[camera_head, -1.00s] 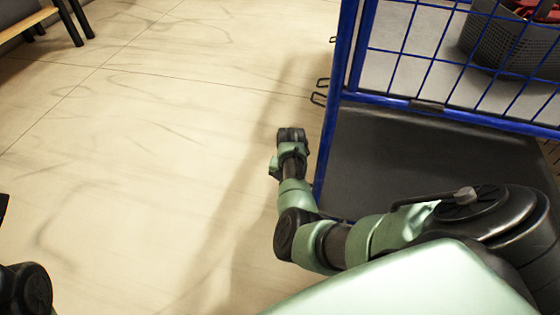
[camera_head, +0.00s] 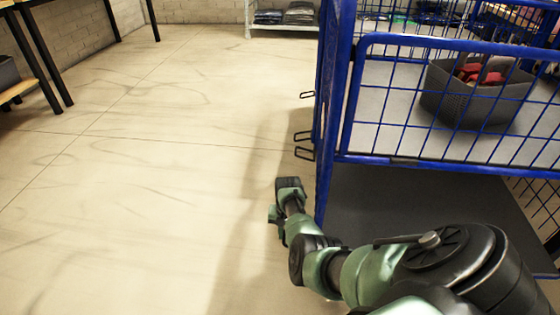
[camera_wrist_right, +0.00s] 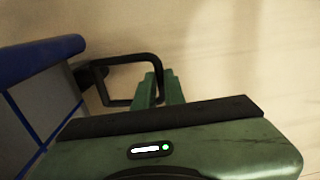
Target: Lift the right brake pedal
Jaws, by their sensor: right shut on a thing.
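The right brake pedal (camera_wrist_right: 117,59) is a black bent-bar loop at the side of the blue cart in the right wrist view. The two green fingers of my right gripper (camera_wrist_right: 159,88) are shut on the right end of this loop. In the head view my right gripper (camera_head: 290,186) is low, beside the cart's blue corner post, and its fingertips are hard to make out. Black loops stick out from the cart's left side there, with the nearest loop (camera_head: 304,153) just above the gripper in the picture. My left gripper is out of view.
The blue wire cart (camera_head: 440,164) fills the right side, with a dark lower deck (camera_head: 420,200). A grey basket (camera_head: 440,98) with red items stands inside. Open pale floor (camera_head: 130,200) lies to the left. Tables stand at the far left, and a shelf (camera_head: 283,28) at the back.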

